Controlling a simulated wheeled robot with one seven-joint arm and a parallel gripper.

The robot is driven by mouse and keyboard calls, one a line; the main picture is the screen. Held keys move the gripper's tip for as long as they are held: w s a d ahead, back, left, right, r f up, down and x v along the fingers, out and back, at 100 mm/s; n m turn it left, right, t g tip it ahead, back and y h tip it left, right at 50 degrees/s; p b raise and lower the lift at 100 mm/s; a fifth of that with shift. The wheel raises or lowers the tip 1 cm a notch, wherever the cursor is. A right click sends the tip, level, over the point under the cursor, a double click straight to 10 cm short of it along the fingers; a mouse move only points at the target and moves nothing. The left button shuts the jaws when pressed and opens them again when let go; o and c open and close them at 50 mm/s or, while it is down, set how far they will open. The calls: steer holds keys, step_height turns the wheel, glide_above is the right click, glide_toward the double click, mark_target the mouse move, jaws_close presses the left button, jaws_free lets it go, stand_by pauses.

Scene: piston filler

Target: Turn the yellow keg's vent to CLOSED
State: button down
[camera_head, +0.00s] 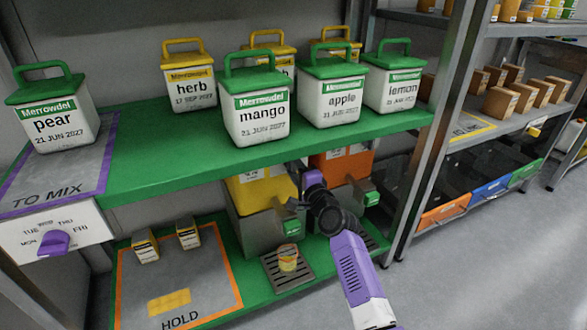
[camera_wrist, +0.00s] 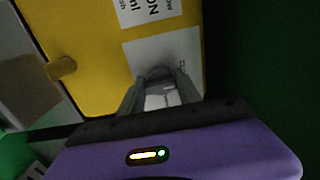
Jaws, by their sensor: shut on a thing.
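The yellow keg (camera_head: 258,192) sits on a grey filler unit on the lower shelf, left of an orange keg. In the wrist view its yellow face (camera_wrist: 90,75) fills the upper middle, with white labels on it. My gripper (camera_wrist: 160,75) is at a white label (camera_wrist: 143,55) on that face, shut on a small grey part that looks like the vent (camera_wrist: 158,88). The fingers partly hide this part and the label's lettering, so I cannot read its setting. In the head view my gripper (camera_head: 296,170) is at the keg's upper right, its fingertips hard to make out.
The green upper shelf (camera_head: 150,160) with several labelled tubs is just above my gripper. The orange keg (camera_head: 335,165) stands close on the right. A drip grate (camera_head: 270,268) with a small jar (camera_head: 288,258) is below. A yellow knob (camera_wrist: 62,68) shows left in the wrist view.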

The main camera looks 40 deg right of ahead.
steer(key=shift+f, duration=0.1)
steer(key=c, duration=0.8)
jaws_free()
steer(key=shift+c, duration=0.2)
steer(key=shift+s, duration=0.1)
steer(key=p+v, duration=0.2)
steer(key=v, duration=0.5)
steer(key=shift+s, duration=0.35)
steer(key=shift+a, duration=0.15)
